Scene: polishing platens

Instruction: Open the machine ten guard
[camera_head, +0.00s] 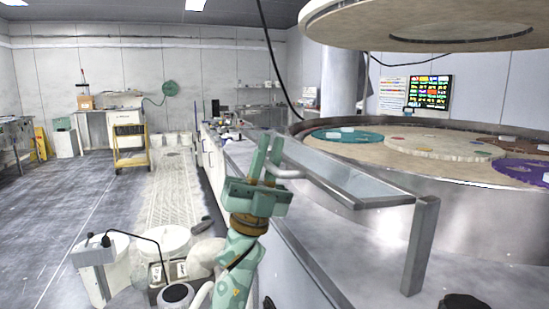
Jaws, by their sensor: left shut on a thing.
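The machine guard (345,176) is a clear panel in a grey metal frame, in the middle of the head view. It lies at a slant along the near side of the round polishing machine, with its right end by a square metal post (419,245). A pale bent handle (287,173) sticks out from its left end. My green left gripper (267,150) is shut on this handle, its fingers pointing up. The fingers hide part of the handle. My right gripper does not show. No machine number can be read.
The round platen table (400,158) carries several coloured discs behind the guard, under a large overhanging upper plate (425,25). A metal ledge (350,250) runs along the front. A yellow cart (131,147) stands far left, with open floor (60,210) nearer.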

